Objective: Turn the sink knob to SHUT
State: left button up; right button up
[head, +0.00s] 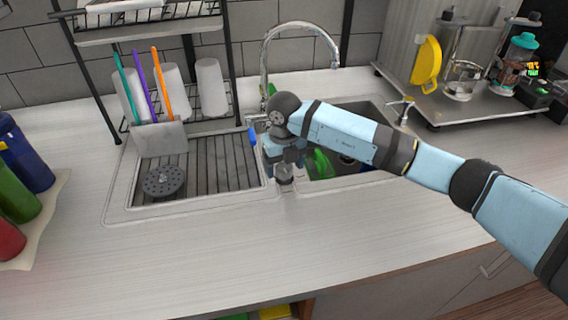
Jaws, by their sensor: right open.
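The chrome sink faucet (300,28) arches up behind the sink, its base partly hidden by my right arm. A small blue-tipped part (252,137) shows just left of my right wrist, near the faucet base; it may belong to the knob, but I cannot tell its setting. My right gripper (284,178) is open and points down over the divider between the drainboard and the basin, in front of the faucet base. My own wrist hides the area behind it, so I cannot tell whether it touches the knob. My left gripper is out of view.
The sink basin (376,112) holds something green, partly behind my right arm. A ribbed drainboard (212,165) with a round strainer (163,181) lies left. A rack (228,60) with white cups stands behind it. Bottles (22,150) stand far left. The front counter (230,255) is clear.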

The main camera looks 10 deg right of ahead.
jog(key=c, duration=0.9)
jog(key=shift+c, duration=0.2)
